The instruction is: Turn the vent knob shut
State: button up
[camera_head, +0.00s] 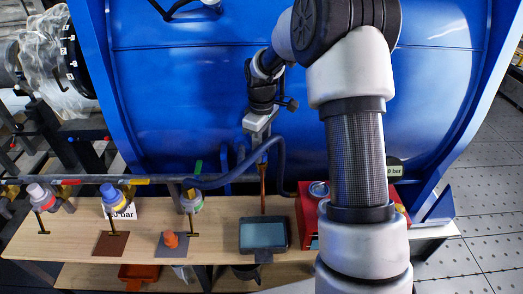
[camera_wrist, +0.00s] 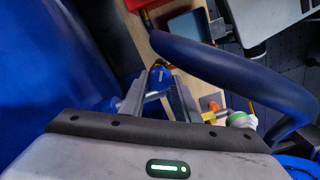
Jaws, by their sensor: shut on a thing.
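My gripper (camera_head: 252,155) points down in front of the big blue drum (camera_head: 180,100), just above the dark blue hose. In the wrist view, its two fingers (camera_wrist: 160,88) are closed in around a small part with a metal bar and blue showing between them. This appears to be the vent knob (camera_wrist: 152,97); its outline is mostly hidden by the fingers. In the head view, my gripper covers it, so its turn position cannot be told.
The blue hose (camera_head: 280,152) arches close beside my gripper. A copper pipe (camera_head: 263,190) stands below. The bench (camera_head: 75,222) holds a dark display unit (camera_head: 263,235), a red box (camera_head: 308,218) and an orange knob (camera_head: 170,240). Valves with coloured caps (camera_head: 113,194) line the front rail.

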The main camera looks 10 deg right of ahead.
jog(key=m, duration=0.6)
jog(key=shift+r+b, duration=0.1)
jog(key=shift+b, duration=0.2)
jog(key=m, duration=0.6)
dwell(0.3)
jog(key=o, duration=1)
jog(key=shift+o, duration=0.2)
notch_tip(320, 180, up, 17)
jog(key=shift+r, duration=0.2)
